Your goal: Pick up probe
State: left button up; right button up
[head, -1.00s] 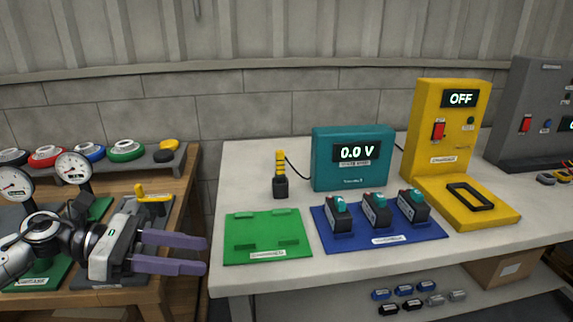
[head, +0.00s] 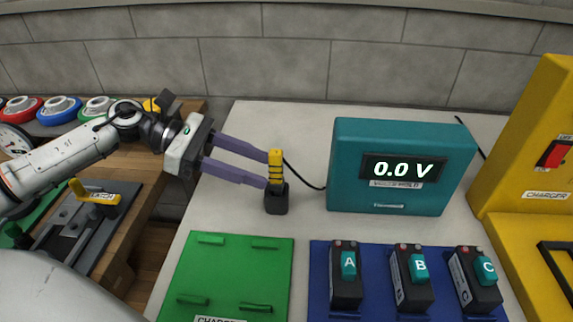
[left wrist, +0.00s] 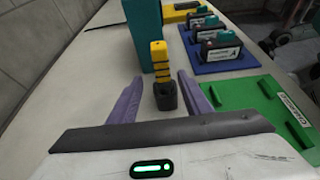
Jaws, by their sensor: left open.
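The probe (head: 275,168) is yellow with black bands and stands upright in a small black holder (head: 277,200) on the white table. A black cable runs from it toward the teal voltmeter (head: 387,195), which reads 0.0 V. My left gripper (head: 267,169) is open, with its purple fingers pointing right and their tips close to the probe. In the left wrist view the probe (left wrist: 158,62) stands ahead, between the lines of the two open fingers (left wrist: 158,95) and just beyond or level with their tips. I cannot tell whether a finger touches it. My right gripper is not in view.
A green tray (head: 228,270) lies in front of the holder. A blue tray (head: 318,285) with batteries A (head: 345,285), B (head: 412,285) and C (head: 475,285) lies to its right. A yellow charger (head: 530,130) stands at far right. A wooden bench (head: 140,215) is at left.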

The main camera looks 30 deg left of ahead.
aim_at(283, 178)
pick_arm(q)
jog(key=x, duration=0.4)
jog(key=shift+s+d+r, duration=0.1)
jog(key=shift+s+d, duration=0.05)
jog(key=shift+s, duration=0.05)
jog(key=shift+p+x, duration=0.65)
jog(key=shift+x, duration=1.7)
grip_shut()
